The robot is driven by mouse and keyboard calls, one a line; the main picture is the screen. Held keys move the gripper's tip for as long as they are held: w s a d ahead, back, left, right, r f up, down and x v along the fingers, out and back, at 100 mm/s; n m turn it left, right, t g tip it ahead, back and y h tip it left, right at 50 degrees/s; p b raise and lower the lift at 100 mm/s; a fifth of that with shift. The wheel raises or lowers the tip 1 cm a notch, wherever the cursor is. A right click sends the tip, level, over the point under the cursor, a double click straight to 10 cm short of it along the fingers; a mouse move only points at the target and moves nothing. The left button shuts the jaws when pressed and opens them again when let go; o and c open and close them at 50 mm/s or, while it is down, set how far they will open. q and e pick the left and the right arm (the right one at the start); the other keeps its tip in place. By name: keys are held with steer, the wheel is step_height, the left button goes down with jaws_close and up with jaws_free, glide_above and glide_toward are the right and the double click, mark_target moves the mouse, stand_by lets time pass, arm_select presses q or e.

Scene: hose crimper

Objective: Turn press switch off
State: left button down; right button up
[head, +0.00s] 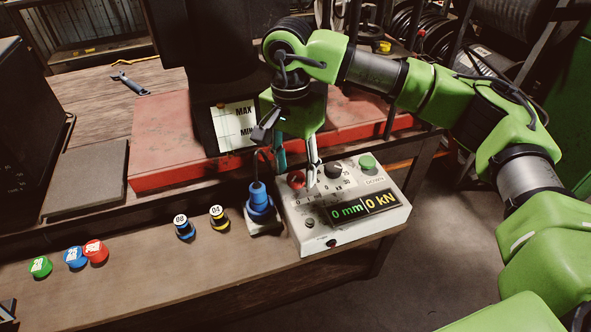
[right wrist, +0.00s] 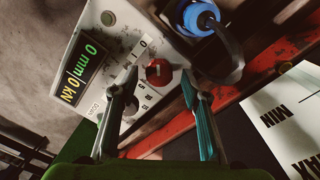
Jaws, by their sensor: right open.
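The white control box (head: 375,222) stands on the bench. A red button or switch (head: 297,180) is on its top, at the back left, and shows clearly in the right wrist view (right wrist: 158,72). A black knob (head: 333,171) and a green button (head: 367,162) are to its right. The lit display (head: 365,206) reads 0 mm and 0 kN. My right gripper (head: 297,174) points down over the red button. In the right wrist view its open fingers (right wrist: 161,76) lie either side of the button, with nothing held. I cannot tell whether they touch it. My left gripper is out of view.
A blue plug (head: 260,203) with a cable stands directly left of the box. Small dies (head: 184,227) and several coloured caps (head: 75,257) are farther left. The red machine base (head: 160,145) rises behind. The front bench strip is otherwise clear.

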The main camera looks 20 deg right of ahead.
mark_target(293, 174)
step_height(293, 174, up, 11)
steer(key=shift+w+a, duration=0.15)
steer(key=shift+a, duration=0.05)
steer(key=shift+r, duration=0.1)
